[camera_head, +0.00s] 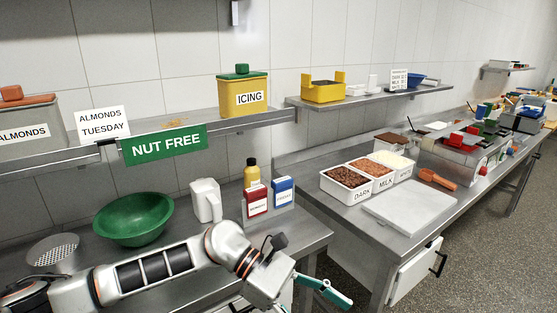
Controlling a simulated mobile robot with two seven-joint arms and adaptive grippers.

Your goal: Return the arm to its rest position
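My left arm (155,270) comes in from the lower left and stretches over the front of the near steel counter (300,235). My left gripper (322,289) is at the bottom centre, in front of the counter edge, pointing right and down. One teal-tipped finger shows clearly; the lower part is cut off by the frame edge, so its opening cannot be judged. I cannot see anything clearly held in it. My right gripper is not in view.
A green bowl (134,220), a white jug (206,201), a yellow bottle (252,173), and red (256,201) and blue (283,191) boxes stand behind the arm. A perforated metal container (53,252) is at left. A second counter with labelled tubs (346,186) stands right.

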